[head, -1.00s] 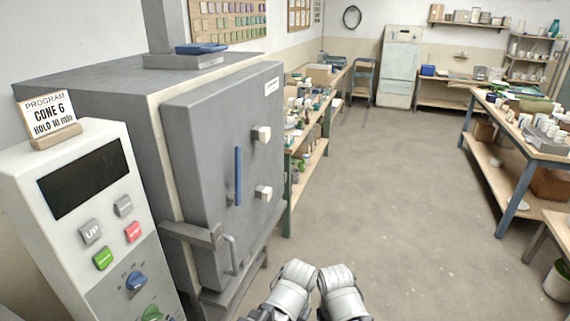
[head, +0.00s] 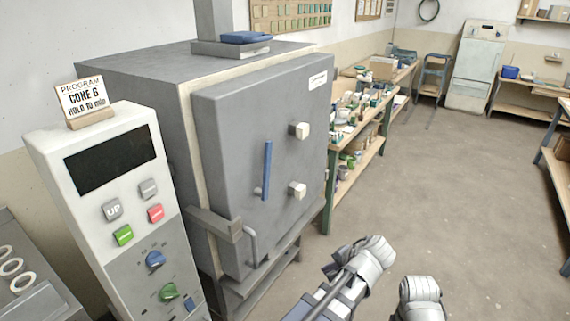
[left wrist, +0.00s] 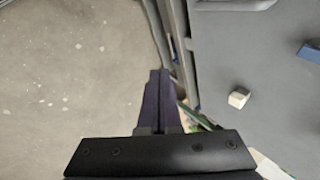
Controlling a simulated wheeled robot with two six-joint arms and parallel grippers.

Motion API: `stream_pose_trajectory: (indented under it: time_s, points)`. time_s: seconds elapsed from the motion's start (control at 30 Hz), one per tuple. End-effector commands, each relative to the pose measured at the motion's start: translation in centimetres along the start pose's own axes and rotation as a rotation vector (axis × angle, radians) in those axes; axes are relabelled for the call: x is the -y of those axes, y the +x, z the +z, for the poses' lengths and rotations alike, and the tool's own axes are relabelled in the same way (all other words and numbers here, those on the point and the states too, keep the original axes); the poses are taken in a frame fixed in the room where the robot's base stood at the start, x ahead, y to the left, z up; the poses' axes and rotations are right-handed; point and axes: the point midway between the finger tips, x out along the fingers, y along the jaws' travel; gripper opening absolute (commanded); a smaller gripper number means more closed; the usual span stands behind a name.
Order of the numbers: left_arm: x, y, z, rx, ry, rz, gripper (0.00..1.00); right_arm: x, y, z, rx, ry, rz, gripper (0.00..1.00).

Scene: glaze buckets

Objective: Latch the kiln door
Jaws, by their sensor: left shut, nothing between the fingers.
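The kiln door (head: 225,120) is a thick grey slab on the front of the grey kiln (head: 130,70). It sits close against the cream-edged body; I cannot tell whether it is fully shut. The door carries an upright blue bar (head: 267,170) and two pale knobs. A grey bracket (head: 215,224) with a metal loop handle (head: 252,245) sits at its lower left. My left gripper (left wrist: 160,75) is shut and empty in the left wrist view, apart from the door. A pale knob (left wrist: 238,97) shows there to its right.
A control panel (head: 75,215) with buttons and dials stands left of the kiln, with a program card (head: 82,98) on top. A shelf bench (head: 340,150) with pots stands behind the door's right side. The floor (head: 440,190) to the right is open.

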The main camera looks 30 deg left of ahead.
Motion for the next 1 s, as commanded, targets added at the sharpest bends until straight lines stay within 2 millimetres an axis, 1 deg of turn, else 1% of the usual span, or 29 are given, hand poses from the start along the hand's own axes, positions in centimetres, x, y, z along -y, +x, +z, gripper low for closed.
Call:
stream_pose_trajectory:
  time_s: [0.03,0.17,0.27,0.3,0.4,0.5,0.53,0.6,0.73,0.83,1.0]
  points:
    - [1.5,0.1,-0.7,-0.003,0.002,-0.043,0.00,0.0,-0.2,0.0,0.000,0.000,0.000,0.00]
    - [6.0,0.3,-2.4,-0.013,0.015,-0.185,0.00,-0.1,-0.7,0.0,0.000,0.000,0.000,0.00]
    - [10.7,0.1,-4.0,-0.017,0.039,-0.332,0.00,-0.1,-1.1,0.1,0.000,0.000,0.000,0.00]
    - [12.7,-0.2,-4.7,-0.016,0.052,-0.398,0.00,-0.1,-1.3,0.1,0.000,0.000,0.000,0.00]
    - [17.5,-1.0,-6.2,-0.011,0.092,-0.557,0.00,-0.2,-1.6,0.1,0.000,0.000,0.000,0.00]
    - [21.2,-2.0,-7.3,0.000,0.133,-0.687,0.00,-0.2,-1.9,0.1,0.000,0.000,0.000,0.00]
    - [22.1,-2.3,-7.6,0.004,0.145,-0.720,0.00,-0.2,-2.0,0.1,0.000,0.000,0.000,0.00]
    - [23.9,-3.0,-8.2,0.011,0.169,-0.787,0.00,-0.2,-2.1,0.1,0.000,0.000,0.000,0.00]
    - [25.9,-3.8,-8.9,0.023,0.201,-0.867,0.00,-0.2,-2.3,0.1,0.000,0.000,0.000,0.00]
    - [26.5,-4.2,-9.1,0.028,0.214,-0.896,0.00,-0.2,-2.3,0.1,0.000,0.000,0.000,0.00]
    - [26.7,-4.3,-9.1,0.030,0.218,-0.904,0.00,-0.2,-2.3,0.1,0.000,0.000,0.000,0.00]
